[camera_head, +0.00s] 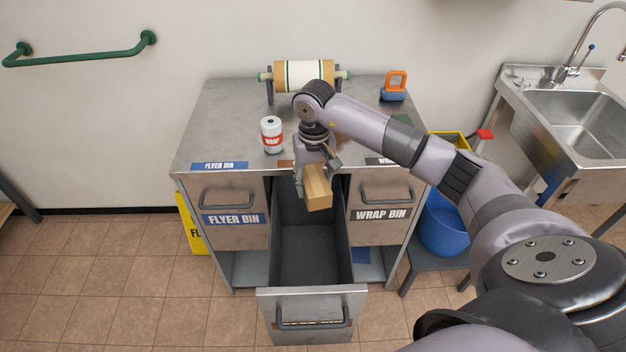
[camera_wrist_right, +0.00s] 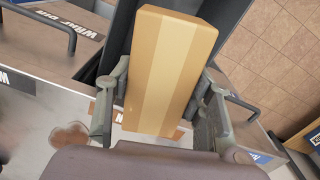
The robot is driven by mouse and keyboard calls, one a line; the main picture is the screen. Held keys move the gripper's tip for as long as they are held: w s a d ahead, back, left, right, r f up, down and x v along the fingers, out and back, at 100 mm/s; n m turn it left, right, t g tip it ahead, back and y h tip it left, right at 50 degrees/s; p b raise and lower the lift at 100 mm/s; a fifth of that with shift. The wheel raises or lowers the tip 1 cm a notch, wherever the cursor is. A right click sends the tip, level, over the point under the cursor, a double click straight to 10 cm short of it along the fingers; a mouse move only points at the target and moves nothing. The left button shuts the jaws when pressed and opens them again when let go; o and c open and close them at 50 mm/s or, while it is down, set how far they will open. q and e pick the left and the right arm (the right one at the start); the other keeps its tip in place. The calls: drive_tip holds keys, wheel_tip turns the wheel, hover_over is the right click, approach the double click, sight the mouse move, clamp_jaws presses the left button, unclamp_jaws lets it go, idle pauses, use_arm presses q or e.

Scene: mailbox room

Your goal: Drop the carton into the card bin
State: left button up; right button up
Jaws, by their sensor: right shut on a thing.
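The carton (camera_head: 318,188) is a small tan box with a lighter tape stripe. My right gripper (camera_head: 312,178) is shut on it and holds it above the back part of the open middle drawer (camera_head: 348,262). In the right wrist view the carton (camera_wrist_right: 168,72) sits between the two fingers of the gripper (camera_wrist_right: 160,100), with the dark drawer behind it. The drawer is pulled out toward me and its grey inside looks empty. Its front label is hidden from this angle. My left gripper is not in view.
The flyer bin (camera_head: 231,205) on the left and the wrap bin (camera_head: 380,203) on the right are shut. A white and red wrap can (camera_head: 271,136), a paper roll (camera_head: 303,76) and an orange-handled dispenser (camera_head: 393,87) stand on the cabinet top. A blue bucket (camera_head: 442,228) stands right.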

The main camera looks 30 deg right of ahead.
wheel_tip(320, 180, down, 5)
drive_tip(key=shift+s+r+b, duration=0.1)
drive_tip(key=shift+r+b, duration=0.05)
drive_tip(key=shift+b, duration=0.9)
drive_tip(key=shift+f, duration=0.4)
drive_tip(key=o, duration=1.2)
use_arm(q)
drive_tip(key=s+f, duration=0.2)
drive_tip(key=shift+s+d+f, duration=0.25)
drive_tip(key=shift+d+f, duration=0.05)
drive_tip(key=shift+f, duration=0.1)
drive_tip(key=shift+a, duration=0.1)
